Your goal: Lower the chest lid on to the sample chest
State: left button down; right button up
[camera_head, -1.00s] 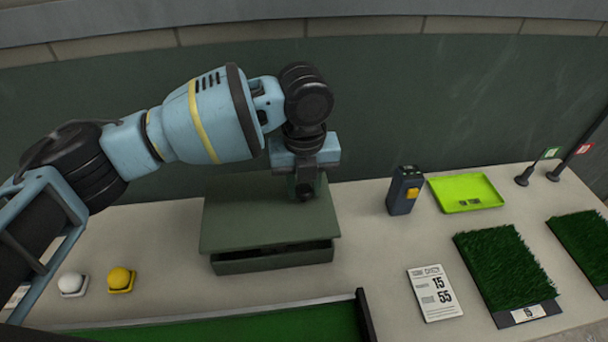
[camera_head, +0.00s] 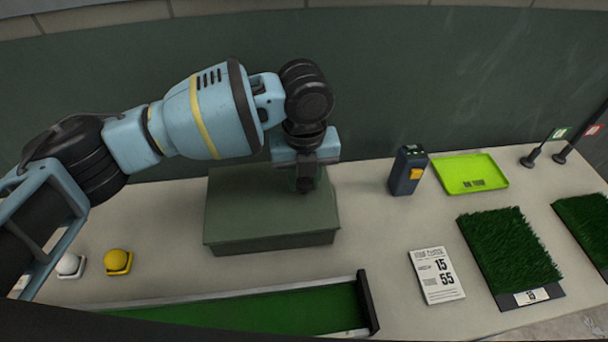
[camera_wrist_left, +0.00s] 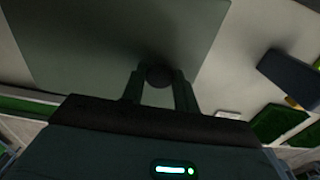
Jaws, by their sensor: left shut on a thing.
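The sample chest (camera_head: 275,242) is a dark green box on the pale table, left of centre in the head view. The chest lid (camera_head: 245,215) lies flat over it, with no dark gap showing along the front. My left gripper (camera_head: 305,186) is above the lid, pointing down. In the left wrist view the lid (camera_wrist_left: 95,45) fills the upper middle, and my left gripper (camera_wrist_left: 159,88) is shut on the dark round lid knob (camera_wrist_left: 159,75). The lid's back edge is partly hidden by my arm. My right gripper is not in view.
A dark device with a yellow button (camera_head: 407,170) and a lime tray (camera_head: 468,174) stand right of the chest. A score card (camera_head: 436,275) and turf samples (camera_head: 508,247) lie further right. White (camera_head: 70,264) and yellow balls (camera_head: 118,261) sit left. A green-floored trough (camera_head: 250,312) lies in front.

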pick_arm(q)
jog(key=shift+r+p, duration=0.15)
jog(key=shift+p, duration=0.25)
dwell(1.1)
jog(key=shift+f, duration=0.3)
dwell(0.9)
jog(key=c, duration=1)
grip_release()
jog(key=shift+r, duration=3.9)
